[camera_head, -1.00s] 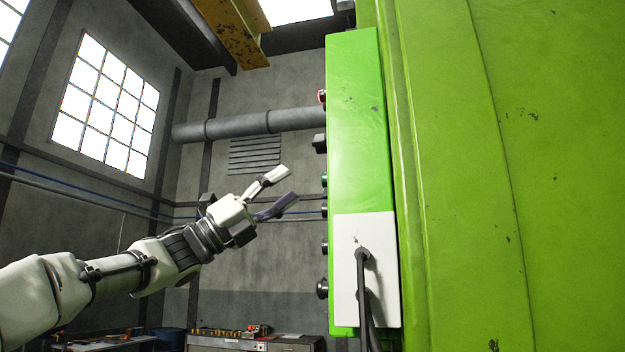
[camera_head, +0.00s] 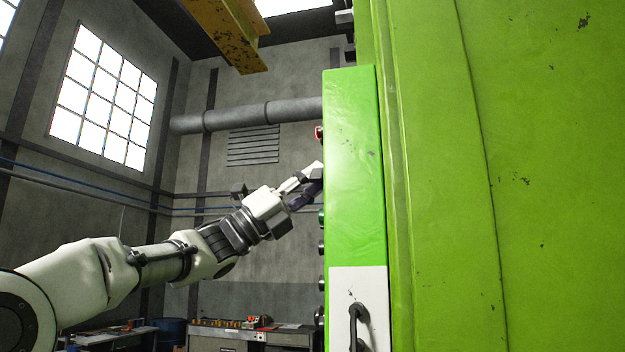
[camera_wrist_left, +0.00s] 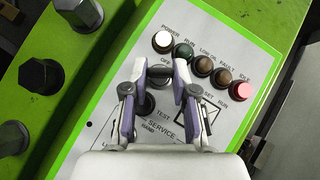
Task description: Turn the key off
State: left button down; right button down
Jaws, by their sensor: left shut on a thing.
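In the wrist view, my left gripper (camera_wrist_left: 160,80) is at a white control panel (camera_wrist_left: 103,125). Its two purple-and-grey fingers stand either side of a small dark part, seemingly the key (camera_wrist_left: 160,77), just below the OFF label. The fingers are shut on it; its exact shape and angle are partly hidden. In the head view, my left gripper (camera_head: 314,180) reaches the left side of the green control box (camera_head: 352,150), which hides the fingertips and the key. My right gripper is in neither view.
A row of indicator lamps lies just beyond the fingers, with a lit white lamp (camera_wrist_left: 162,41) and a lit red lamp (camera_wrist_left: 240,92). Black knobs (camera_wrist_left: 40,75) stand out on the green face to the left. The green press (camera_head: 520,180) fills the right of the head view.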

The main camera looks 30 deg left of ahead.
pick_arm(q)
jog(key=shift+s+r, duration=0.1)
jog(key=shift+r, duration=0.1)
jog(key=shift+n+t+y, duration=0.3)
jog(key=shift+n+y, duration=0.1)
jog(key=shift+n, duration=0.2)
jog(key=shift+s+n+y, duration=0.1)
jog(key=shift+n+y, duration=0.6)
jog(key=shift+n, duration=0.1)
jog(key=n+t+y+b, duration=0.1)
jog(key=n+y, duration=0.2)
jog(key=n, duration=0.1)
jog(key=shift+b, duration=0.35)
jog(key=shift+r+n+y, duration=0.2)
jog(key=shift+n+y, duration=1)
jog(key=shift+n, duration=0.2)
